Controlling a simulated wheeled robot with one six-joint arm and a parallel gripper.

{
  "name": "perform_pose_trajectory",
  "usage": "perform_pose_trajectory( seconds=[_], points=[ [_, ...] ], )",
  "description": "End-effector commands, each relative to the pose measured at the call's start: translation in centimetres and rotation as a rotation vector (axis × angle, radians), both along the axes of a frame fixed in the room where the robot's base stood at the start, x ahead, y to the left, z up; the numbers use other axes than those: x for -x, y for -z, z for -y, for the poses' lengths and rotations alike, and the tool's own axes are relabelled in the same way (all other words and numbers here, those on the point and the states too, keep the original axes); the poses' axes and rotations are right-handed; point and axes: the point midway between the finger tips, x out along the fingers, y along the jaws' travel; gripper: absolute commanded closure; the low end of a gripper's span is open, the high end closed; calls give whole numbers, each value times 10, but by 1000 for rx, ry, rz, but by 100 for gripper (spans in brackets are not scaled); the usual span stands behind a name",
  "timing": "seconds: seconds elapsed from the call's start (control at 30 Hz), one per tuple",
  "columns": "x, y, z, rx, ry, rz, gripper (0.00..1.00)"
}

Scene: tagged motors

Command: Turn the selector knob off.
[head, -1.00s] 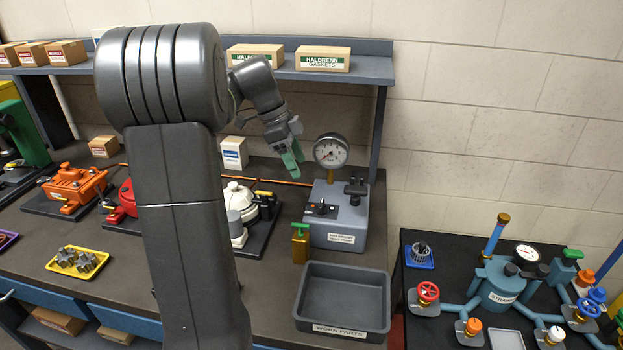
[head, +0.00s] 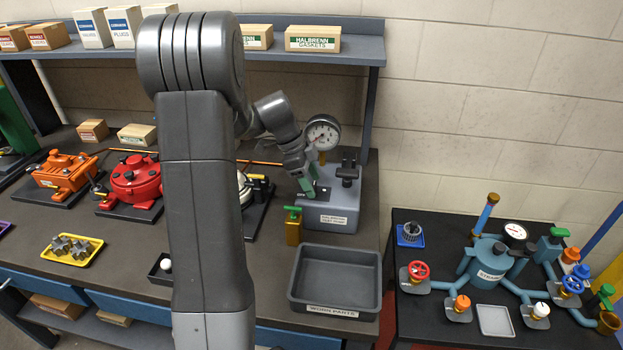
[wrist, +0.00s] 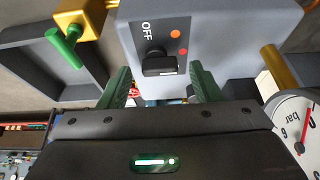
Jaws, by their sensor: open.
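The selector knob (wrist: 158,63) is black and sits on a dark plate on the test pump (wrist: 215,30). Beside it in the wrist view are the word OFF, an orange dot and a red dot; I cannot tell which mark it points to. The grey pump (head: 330,212) stands at the back right of the bench in the head view. My gripper (head: 308,187) is over the pump's top, pointing down. In the wrist view its two green fingers (wrist: 161,82) are open, one each side of the knob's line, with the knob apart from both.
A pressure gauge (head: 322,133) rises behind the pump, close to my gripper. A black fitting (head: 348,172) stands on the pump's right. A brass valve with a green handle (head: 293,226) is at its left. A grey worn-parts tray (head: 343,307) lies in front.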

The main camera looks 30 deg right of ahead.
Motion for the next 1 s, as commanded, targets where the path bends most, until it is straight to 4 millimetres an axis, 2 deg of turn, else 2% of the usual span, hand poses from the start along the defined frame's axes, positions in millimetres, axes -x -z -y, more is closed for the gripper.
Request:
perform_pose_trajectory(
  seconds=[0.37,0.6,1.0],
  points=[
    [1,5,2,1,0,1,42],
    [1,5,2,1,0,1,86],
    [1,8,1,3,-74,2,86]
  ],
)
